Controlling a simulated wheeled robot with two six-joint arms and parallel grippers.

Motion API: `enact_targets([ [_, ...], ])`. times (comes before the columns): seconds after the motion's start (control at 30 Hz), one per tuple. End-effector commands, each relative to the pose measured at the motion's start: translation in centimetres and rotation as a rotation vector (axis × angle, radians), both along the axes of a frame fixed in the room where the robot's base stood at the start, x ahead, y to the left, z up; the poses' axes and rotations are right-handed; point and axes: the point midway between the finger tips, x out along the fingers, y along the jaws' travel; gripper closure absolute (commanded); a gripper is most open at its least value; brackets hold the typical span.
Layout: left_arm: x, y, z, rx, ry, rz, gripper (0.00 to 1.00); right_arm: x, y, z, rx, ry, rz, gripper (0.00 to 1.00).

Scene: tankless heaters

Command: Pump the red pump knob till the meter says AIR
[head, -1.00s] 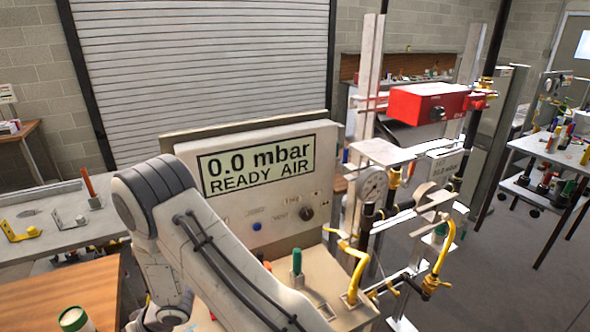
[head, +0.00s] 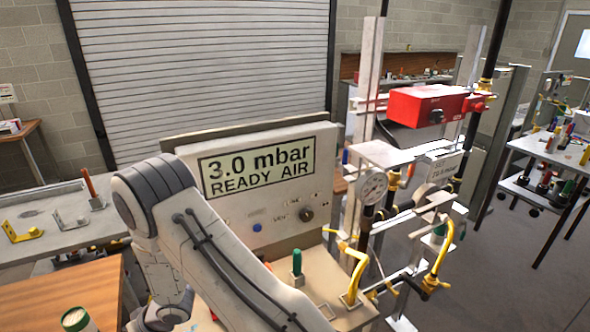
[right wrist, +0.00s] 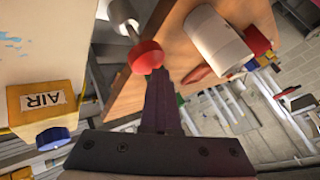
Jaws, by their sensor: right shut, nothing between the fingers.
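The meter (head: 257,165) on the grey panel reads "3.0 mbar" and "READY AIR" in the head view. The red pump knob (right wrist: 147,57) is a red ball on a short metal rod in the right wrist view. My right gripper (right wrist: 160,76) is shut and empty, its dark fingertips right at the knob. I cannot tell whether they touch it. In the head view my right arm crosses the foreground, and its fingers and the red knob are not visible there. A yellow box (right wrist: 45,101) labelled AIR, with a blue knob, shows at left in the right wrist view. My left gripper is not in view.
A wooden surface (right wrist: 180,90) and a pale cylinder (right wrist: 218,40) lie beyond the fingers. In the head view, a pressure gauge (head: 372,185), yellow pipes and a red box (head: 432,106) stand right of the panel. A side table (head: 60,235) stands at left.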

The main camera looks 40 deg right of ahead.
Motion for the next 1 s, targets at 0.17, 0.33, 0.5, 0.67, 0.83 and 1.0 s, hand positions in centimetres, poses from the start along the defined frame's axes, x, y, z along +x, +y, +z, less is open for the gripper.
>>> enact_targets([
  [0.17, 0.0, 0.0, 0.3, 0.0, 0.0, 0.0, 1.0, -0.1, 0.0, 0.2, -0.002, 0.003, 0.0, 1.0],
  [0.33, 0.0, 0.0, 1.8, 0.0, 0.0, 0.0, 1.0, -0.1, 0.0, 1.7, -0.002, 0.003, 0.0, 1.0],
  [0.5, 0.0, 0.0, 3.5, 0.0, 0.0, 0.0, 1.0, -0.1, 0.0, 3.6, -0.001, 0.002, 0.001, 1.0],
  [0.67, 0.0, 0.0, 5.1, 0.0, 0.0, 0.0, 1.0, 0.0, 0.0, 5.2, -0.001, 0.001, 0.0, 1.0],
  [0.83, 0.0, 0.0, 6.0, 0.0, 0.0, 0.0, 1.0, 0.0, 0.0, 6.1, 0.0, 0.001, 0.001, 1.0],
  [1.0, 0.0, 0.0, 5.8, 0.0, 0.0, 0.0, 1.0, 0.0, 0.0, 6.0, 0.0, 0.001, 0.001, 1.0],
])
